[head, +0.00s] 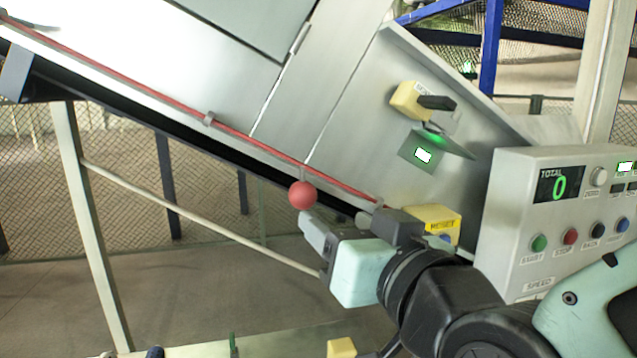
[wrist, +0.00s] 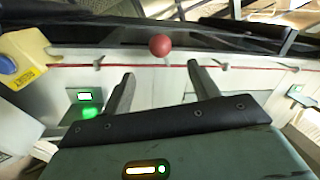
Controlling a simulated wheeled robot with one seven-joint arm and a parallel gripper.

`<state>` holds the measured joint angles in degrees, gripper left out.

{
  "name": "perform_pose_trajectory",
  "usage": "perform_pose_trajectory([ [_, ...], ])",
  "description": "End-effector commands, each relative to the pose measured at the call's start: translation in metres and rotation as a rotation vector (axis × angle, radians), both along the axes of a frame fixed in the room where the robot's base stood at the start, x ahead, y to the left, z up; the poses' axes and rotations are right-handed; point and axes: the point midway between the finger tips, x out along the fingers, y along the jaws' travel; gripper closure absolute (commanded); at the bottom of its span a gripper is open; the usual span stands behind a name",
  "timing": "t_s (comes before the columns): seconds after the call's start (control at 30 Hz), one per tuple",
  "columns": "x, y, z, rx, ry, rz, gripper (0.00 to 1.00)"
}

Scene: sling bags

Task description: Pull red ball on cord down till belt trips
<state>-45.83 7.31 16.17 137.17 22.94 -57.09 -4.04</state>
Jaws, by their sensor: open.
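The red ball (head: 303,195) hangs by a short grey stem just below the red cord (head: 250,139), along the lower edge of the sloping conveyor. In the wrist view the ball (wrist: 160,44) lies beyond the fingertips, about midway between them, and the cord (wrist: 235,67) runs across behind the fingers. My gripper (head: 305,224) is just below the ball in the head view, fingers pointing up and left. In the wrist view my gripper (wrist: 160,72) is open and empty, with the ball apart from both fingers. My far finger is mostly hidden in the head view.
A yellow box marked RESET (head: 440,218) sits close right of my gripper; it shows in the wrist view (wrist: 22,58). A control panel (head: 520,240) reads TOTAL 0. A green light glows (head: 435,138). A support leg (head: 90,230) stands left; space below the ball looks free.

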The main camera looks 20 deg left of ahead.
Motion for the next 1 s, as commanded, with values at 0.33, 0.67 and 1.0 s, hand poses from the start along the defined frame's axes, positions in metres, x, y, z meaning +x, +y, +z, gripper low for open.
perform_pose_trajectory([
  [0.33,0.048,0.045,0.004,-0.001,0.003,0.000,0.40],
  [0.67,0.088,0.081,0.003,0.000,0.002,-0.001,0.40],
  [1.0,0.101,0.093,0.000,0.000,0.000,0.000,0.40],
])
